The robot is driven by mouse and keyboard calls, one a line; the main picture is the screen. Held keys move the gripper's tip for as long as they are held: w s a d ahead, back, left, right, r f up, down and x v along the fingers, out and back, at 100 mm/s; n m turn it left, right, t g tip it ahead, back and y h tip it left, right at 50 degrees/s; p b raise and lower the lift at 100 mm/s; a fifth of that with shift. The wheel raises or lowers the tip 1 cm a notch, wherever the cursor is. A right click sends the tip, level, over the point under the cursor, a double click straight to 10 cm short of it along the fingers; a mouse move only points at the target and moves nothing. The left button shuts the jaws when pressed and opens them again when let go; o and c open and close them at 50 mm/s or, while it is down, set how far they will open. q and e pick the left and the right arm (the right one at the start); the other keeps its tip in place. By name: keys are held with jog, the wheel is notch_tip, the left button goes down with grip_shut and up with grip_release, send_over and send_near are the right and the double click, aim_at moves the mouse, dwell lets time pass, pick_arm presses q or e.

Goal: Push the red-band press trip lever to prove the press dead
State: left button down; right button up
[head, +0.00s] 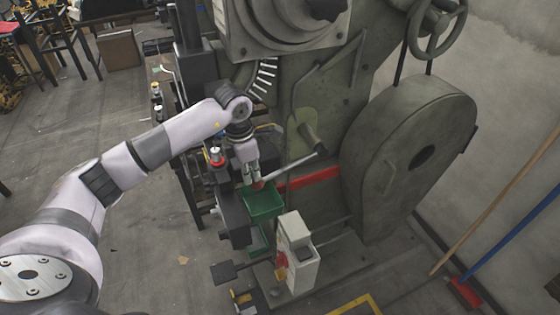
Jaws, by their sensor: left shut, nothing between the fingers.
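The large grey-green press (375,75) has a red band (310,181) across its lower body. A pale metal trip lever (292,168) slants across its front, from a dark end at the upper right down to a small red knob (258,186) at the lower left. My left arm reaches in from the left. Its gripper (252,178) is shut and empty, with its fingertips right at the red knob. I cannot tell whether they touch it. My right gripper is not in view.
A green bin (264,203) sits just below the lever's knob. A pale control box (296,250) stands in front of the press. A big flywheel guard (415,160) is at the right. A red-headed broom (465,292) leans by the wall.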

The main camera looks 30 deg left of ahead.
pick_arm(q)
jog(key=shift+s, duration=0.1)
jog(key=shift+f+b, duration=0.7)
jog(key=shift+f, duration=0.15)
jog(key=shift+r, duration=0.2)
jog(key=shift+r+p, duration=0.15)
jog(key=shift+p, duration=0.15)
jog(key=shift+s+a+r+p, duration=0.35)
jog(key=shift+r+p, duration=0.1)
jog(key=shift+r, duration=0.35)
jog(key=shift+s+a+r+p, duration=0.3)
jog(key=shift+s+r+p, duration=0.15)
jog(key=shift+r, duration=0.3)
jog(key=shift+s+a+r+p, duration=0.35)
jog(key=shift+r+p, duration=0.15)
jog(key=shift+r, duration=0.3)
jog(key=shift+w+r, duration=0.1)
